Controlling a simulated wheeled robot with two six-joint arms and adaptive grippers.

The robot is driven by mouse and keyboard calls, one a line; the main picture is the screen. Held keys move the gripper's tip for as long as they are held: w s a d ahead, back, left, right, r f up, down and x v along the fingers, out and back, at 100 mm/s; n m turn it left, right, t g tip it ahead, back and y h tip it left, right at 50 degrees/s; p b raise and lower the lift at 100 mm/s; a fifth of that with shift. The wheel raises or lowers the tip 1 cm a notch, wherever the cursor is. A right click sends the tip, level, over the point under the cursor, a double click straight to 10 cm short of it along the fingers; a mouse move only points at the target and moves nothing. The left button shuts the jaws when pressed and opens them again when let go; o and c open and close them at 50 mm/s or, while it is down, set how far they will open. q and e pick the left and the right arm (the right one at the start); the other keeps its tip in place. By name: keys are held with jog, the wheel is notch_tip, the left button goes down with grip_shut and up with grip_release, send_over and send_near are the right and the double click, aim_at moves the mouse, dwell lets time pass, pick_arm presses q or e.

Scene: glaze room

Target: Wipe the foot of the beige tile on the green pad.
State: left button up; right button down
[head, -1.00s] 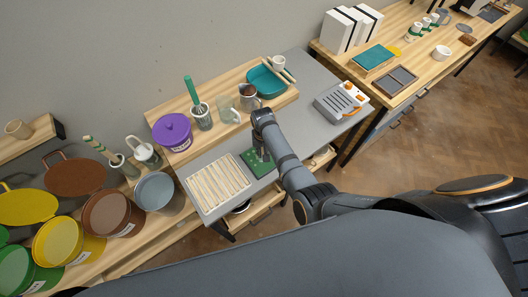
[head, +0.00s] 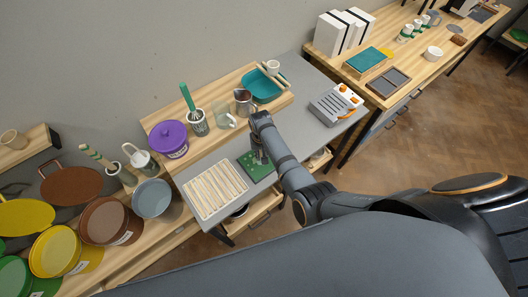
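The green pad (head: 250,172) lies on the grey worktop, right of a pale slatted rack (head: 215,188). My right gripper (head: 261,158) points down over the pad's upper part. Its fingers are small and dark here, and I cannot tell whether they are open or shut. I cannot make out the beige tile; the gripper and wrist hide part of the pad. My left gripper is not in view.
Behind the pad, a wooden shelf (head: 222,143) holds a purple lidded pot (head: 169,139), a cup with a green-handled whisk (head: 198,122), a glass mug, a metal jug and a teal tray (head: 262,86). A grey-and-orange device (head: 336,104) stands to the right. Glaze buckets stand left.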

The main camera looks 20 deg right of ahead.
jog(key=shift+s+a, duration=0.15)
jog(key=shift+a, duration=0.3)
jog(key=shift+a, duration=0.1)
jog(key=shift+s+a+p, duration=0.15)
jog(key=shift+s+a, duration=0.05)
jog(key=shift+a, duration=0.3)
jog(key=shift+s+a+p, duration=0.15)
jog(key=shift+a, duration=0.3)
jog(key=shift+s+a+f, duration=0.2)
jog(key=shift+s+a, duration=0.05)
jog(key=shift+a, duration=0.1)
jog(key=shift+w+d, duration=0.25)
jog(key=shift+d, duration=0.75)
jog(key=shift+w+d+r, duration=0.1)
jog(key=shift+w+d, duration=0.1)
jog(key=shift+d, duration=0.05)
jog(key=shift+w+d, duration=0.1)
